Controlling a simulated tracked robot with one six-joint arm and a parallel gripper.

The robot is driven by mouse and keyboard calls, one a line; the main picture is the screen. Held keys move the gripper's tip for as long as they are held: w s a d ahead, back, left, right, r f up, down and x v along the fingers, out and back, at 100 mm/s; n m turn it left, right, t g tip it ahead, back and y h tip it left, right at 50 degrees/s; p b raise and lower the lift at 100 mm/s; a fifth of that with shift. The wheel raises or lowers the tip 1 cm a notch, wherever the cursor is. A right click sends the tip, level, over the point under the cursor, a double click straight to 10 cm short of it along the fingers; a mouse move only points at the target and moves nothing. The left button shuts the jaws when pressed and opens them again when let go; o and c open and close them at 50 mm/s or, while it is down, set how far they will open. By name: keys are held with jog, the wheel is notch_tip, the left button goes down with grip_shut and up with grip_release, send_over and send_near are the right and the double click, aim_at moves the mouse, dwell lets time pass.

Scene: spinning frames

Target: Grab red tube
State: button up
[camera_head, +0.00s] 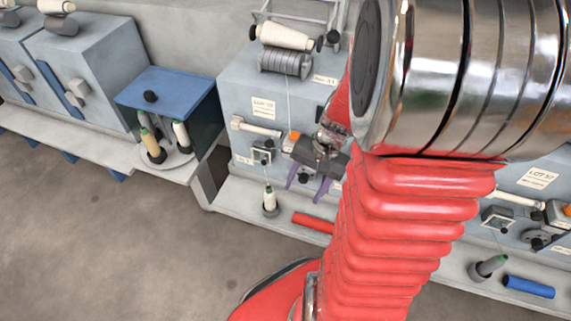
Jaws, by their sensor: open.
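The red tube (312,222) lies on the grey ledge at the foot of the middle spinning unit (235,85). Its right end is hidden behind my red arm. My gripper (307,190) is in front of that unit, above the tube in the picture, with its two purple fingers apart and pointing down. Nothing shows between the fingers. The gap between the fingers and the tube cannot be judged from this one view.
A blue tube (529,287) lies on the ledge at the right. A blue-topped stand (168,90) with bobbins is at left. Grey floor (110,225) is clear at the lower left.

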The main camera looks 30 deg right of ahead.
jog(key=s+d+f+m+t+y, duration=0.1)
jog(key=d+f+m, duration=0.2)
jog(key=f+m, duration=0.3)
jog(key=d+f+m+t+y, duration=0.1)
jog(key=d+f+m, duration=0.3)
jog(key=f, duration=0.4)
jog(key=m+h, duration=0.2)
jog(key=m, duration=0.5)
send_near(316, 222)
jog(key=v, duration=0.4)
jog(key=shift+s+d+f, duration=0.2)
jog(key=shift+f, duration=0.05)
jog(key=shift+x, duration=4.35)
jog(key=shift+w+t, duration=0.2)
jog(key=shift+t, duration=0.1)
jog(key=shift+x, duration=2.5)
jog(key=shift+a, duration=0.15)
jog(key=shift+c, duration=0.7)
jog(key=c, duration=1)
